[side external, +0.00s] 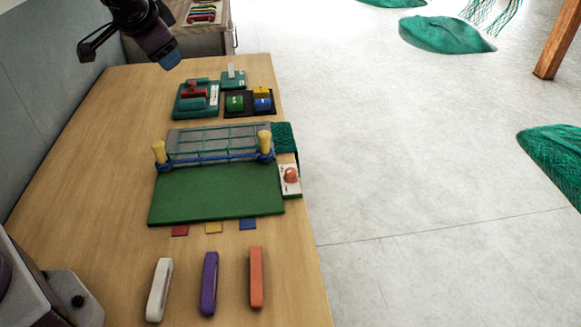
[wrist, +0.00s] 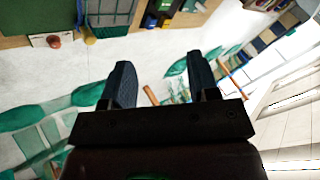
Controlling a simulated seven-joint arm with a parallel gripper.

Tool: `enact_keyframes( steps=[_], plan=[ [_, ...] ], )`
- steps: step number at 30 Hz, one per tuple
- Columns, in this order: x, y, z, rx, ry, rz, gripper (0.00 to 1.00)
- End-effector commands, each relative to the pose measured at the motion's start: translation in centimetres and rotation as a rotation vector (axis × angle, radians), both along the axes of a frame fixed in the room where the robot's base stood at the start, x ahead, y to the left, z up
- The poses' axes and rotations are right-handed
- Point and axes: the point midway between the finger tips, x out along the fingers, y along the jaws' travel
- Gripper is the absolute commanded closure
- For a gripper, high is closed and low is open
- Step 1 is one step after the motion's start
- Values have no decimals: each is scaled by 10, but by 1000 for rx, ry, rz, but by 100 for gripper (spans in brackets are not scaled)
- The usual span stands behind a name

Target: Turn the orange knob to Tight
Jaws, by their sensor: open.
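The orange knob (side external: 291,175) is round and sits on a small white plate (side external: 291,188) at the right edge of the table, beside the green board. The knob also shows small at the upper left of the wrist view (wrist: 54,41). Its pointer and the plate's lettering are too small to read. My gripper (side external: 170,58) is at the top left of the side external view, high and well away from the knob. In the wrist view my gripper (wrist: 158,72) has its two dark fingers apart, with nothing between them.
The green board (side external: 215,195) carries a grey netted panel (side external: 218,143) between two yellow posts. Teal and black blocks' trays (side external: 250,112) stand behind it. White, purple (side external: 209,283) and orange bars lie in front. Open floor lies right of the table.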

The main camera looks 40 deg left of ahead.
Motion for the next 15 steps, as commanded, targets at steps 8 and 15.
enact_keyframes(
  steps=[8,15],
  plan=[
    [154,-19,-9,405,-208,-480,45],
    [216,-140,-81,560,-84,-1254,45]
  ],
)
